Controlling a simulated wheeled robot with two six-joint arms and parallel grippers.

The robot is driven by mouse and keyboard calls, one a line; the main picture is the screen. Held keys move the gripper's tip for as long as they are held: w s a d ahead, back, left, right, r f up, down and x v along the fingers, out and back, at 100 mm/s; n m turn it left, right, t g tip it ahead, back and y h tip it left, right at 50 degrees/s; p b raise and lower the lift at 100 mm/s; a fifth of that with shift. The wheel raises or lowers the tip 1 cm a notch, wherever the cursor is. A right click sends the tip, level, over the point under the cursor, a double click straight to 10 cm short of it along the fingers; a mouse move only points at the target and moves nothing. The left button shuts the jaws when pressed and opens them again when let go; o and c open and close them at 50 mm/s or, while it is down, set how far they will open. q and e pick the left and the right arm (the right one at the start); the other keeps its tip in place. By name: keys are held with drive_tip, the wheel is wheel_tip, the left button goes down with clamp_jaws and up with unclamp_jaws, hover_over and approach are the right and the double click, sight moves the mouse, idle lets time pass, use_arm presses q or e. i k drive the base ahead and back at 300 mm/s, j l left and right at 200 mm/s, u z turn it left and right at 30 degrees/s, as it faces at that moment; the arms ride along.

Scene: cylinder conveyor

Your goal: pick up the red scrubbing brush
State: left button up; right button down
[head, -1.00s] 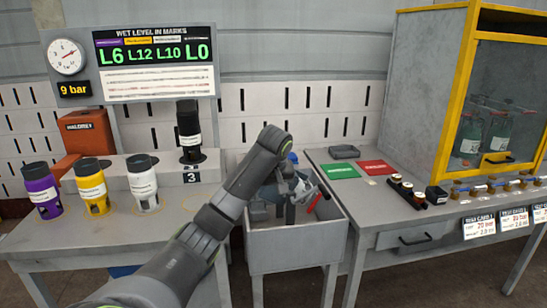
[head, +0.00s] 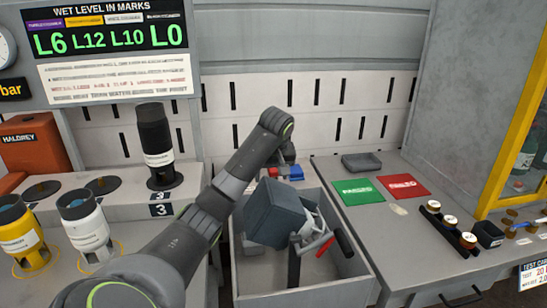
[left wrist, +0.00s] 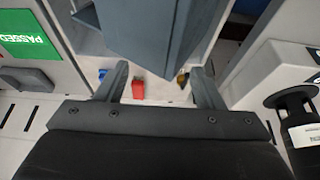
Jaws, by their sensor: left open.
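A small red block shape, likely the red scrubbing brush (left wrist: 138,89), shows between the open fingers of my left gripper (left wrist: 159,69) in the left wrist view. It lies on the pale strip behind the sink, apart from both fingers. In the head view a red patch (head: 273,172) shows there, beside a blue item (head: 297,173). My left gripper (head: 288,155) hangs over the sink's back edge, mostly hidden by its own wrist. The blue item (left wrist: 103,74) is near the left finger in the wrist view.
A yellowish item (left wrist: 183,78) is near the right finger. Green (head: 359,192) and red (head: 403,186) mats lie on the right bench.

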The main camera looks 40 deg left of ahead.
sight(272, 172)
drive_tip(key=i+j, duration=0.65)
drive_tip(key=j, duration=0.15)
